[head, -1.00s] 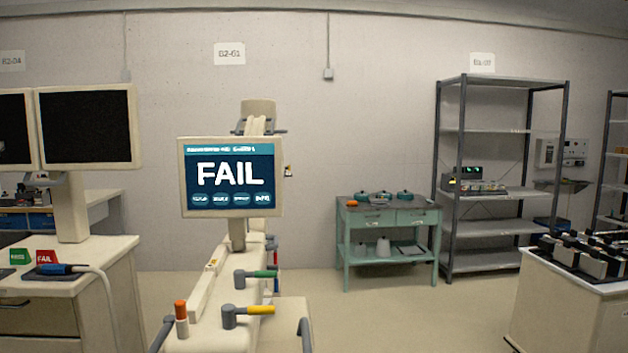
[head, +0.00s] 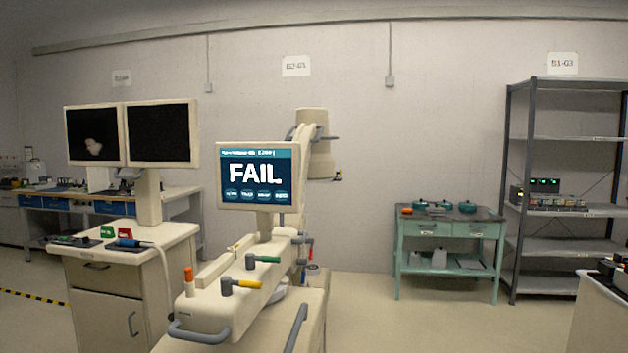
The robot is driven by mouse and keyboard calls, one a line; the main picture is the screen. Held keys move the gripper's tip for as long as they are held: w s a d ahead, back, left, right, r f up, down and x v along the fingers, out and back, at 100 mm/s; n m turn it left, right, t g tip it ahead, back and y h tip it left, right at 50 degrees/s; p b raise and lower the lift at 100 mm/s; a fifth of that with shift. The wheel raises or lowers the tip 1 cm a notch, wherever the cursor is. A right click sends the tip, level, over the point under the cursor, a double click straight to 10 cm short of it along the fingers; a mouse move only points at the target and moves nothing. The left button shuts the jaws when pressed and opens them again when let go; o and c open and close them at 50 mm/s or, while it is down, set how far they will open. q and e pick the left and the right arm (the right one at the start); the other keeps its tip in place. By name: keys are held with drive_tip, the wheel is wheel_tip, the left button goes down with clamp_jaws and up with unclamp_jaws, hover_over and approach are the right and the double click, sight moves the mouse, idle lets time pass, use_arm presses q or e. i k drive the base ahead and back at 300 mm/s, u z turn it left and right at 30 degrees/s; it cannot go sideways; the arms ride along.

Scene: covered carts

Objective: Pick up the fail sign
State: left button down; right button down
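The fail sign (head: 131,244), a small red sign, stands on the top of a cream cabinet (head: 170,233) at the left in the head view. Its lettering is too small to read now. A small green sign (head: 107,232) stands just left of it. A blue handheld tool (head: 128,242) with a pale cable lies in front of the red sign and partly covers its lower part. A large monitor (head: 258,176) in the middle also reads FAIL. Neither of my grippers is in view.
A machine (head: 225,290) with yellow and green handles stands centre front, right of the cabinet. Two dark screens (head: 160,133) rise behind the signs. A green cart (head: 450,226) and grey shelving (head: 565,247) stand to the right. Open floor lies between machine and cart.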

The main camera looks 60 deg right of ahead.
sight(123, 233)
drive_tip(key=z, duration=0.6)
drive_tip(key=i, duration=0.2)
drive_tip(key=z, duration=1.2)
drive_tip(key=i, duration=0.85)
drive_tip(key=u, duration=0.2)
drive_tip(key=k, duration=0.8)
drive_tip(key=z, duration=0.2)
drive_tip(key=i, duration=0.8)
drive_tip(key=u, duration=0.05)
